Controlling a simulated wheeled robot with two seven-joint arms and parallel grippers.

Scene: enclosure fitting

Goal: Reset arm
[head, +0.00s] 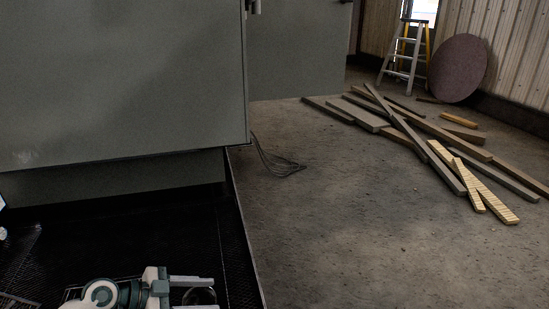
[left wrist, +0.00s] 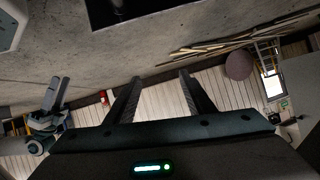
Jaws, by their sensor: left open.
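My left gripper (head: 214,294) is low in the head view, at the bottom edge left of centre. Its two pale fingers point right and stand apart, with no held object visible between them. In the left wrist view, its dark fingers (left wrist: 160,77) are spread, with empty space between them. What looks like my right gripper (left wrist: 56,92) shows at the left of the wrist view, too small to read its jaws. It is outside the head view.
A large grey cabinet (head: 120,80) fills the upper left, with a grey panel (head: 297,50) beside it. A black mesh mat (head: 120,235) lies below. Loose planks (head: 420,130), a stepladder (head: 405,50) and a round disc (head: 458,68) are far right. The concrete floor (head: 350,240) is clear at centre.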

